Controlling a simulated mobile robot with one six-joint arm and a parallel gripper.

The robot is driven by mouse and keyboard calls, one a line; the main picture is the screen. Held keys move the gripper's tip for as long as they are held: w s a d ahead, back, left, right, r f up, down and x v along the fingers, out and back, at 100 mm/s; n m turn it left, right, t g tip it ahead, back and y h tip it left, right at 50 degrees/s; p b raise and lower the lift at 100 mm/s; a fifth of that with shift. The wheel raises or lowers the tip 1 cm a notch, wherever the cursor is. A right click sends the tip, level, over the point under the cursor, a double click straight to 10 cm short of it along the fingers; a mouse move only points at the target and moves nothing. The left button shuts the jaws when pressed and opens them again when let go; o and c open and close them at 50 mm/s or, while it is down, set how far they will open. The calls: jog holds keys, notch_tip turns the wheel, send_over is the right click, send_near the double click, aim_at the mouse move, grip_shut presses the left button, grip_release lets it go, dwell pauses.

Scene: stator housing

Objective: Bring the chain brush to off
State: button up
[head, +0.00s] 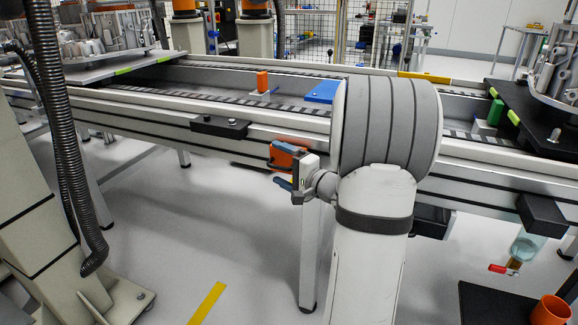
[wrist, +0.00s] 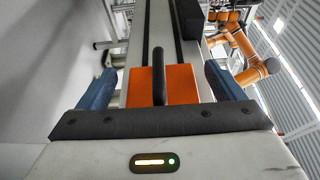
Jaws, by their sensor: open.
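An orange box (head: 292,143) with a black lever sits on the front side of the conveyor, partly hidden behind my gripper in the head view. No label on it can be read. My gripper (head: 279,166) is open in front of it, with blue fingers. In the wrist view the orange box (wrist: 185,82) lies ahead between the two fingers of my gripper (wrist: 158,72). Its black lever (wrist: 158,75) stands out between the fingers, with gaps on both sides. The fingers do not appear to touch the lever.
The conveyor (head: 190,122) runs across the view, with a black box (head: 219,127) on its near side. An orange block (head: 262,81) and a blue plate (head: 322,92) are on the conveyor. An orange cup (head: 550,310) stands at lower right.

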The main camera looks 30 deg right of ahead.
jog(key=shift+w+a+r, duration=0.1)
jog(key=shift+w+a, duration=0.15)
jog(key=shift+w, duration=0.45)
jog(key=shift+w+a+r+p, duration=0.25)
jog(key=shift+w+p, duration=0.15)
jog(key=shift+p, duration=0.15)
jog(key=shift+s+a+f+p, duration=0.2)
jog(key=shift+s+a+p, duration=0.5)
jog(key=shift+a, duration=0.25)
jog(key=s+b, duration=0.4)
jog(key=s, duration=0.6)
jog(key=shift+f+b, duration=0.15)
jog(key=shift+b, duration=0.2)
jog(key=shift+w, duration=0.1)
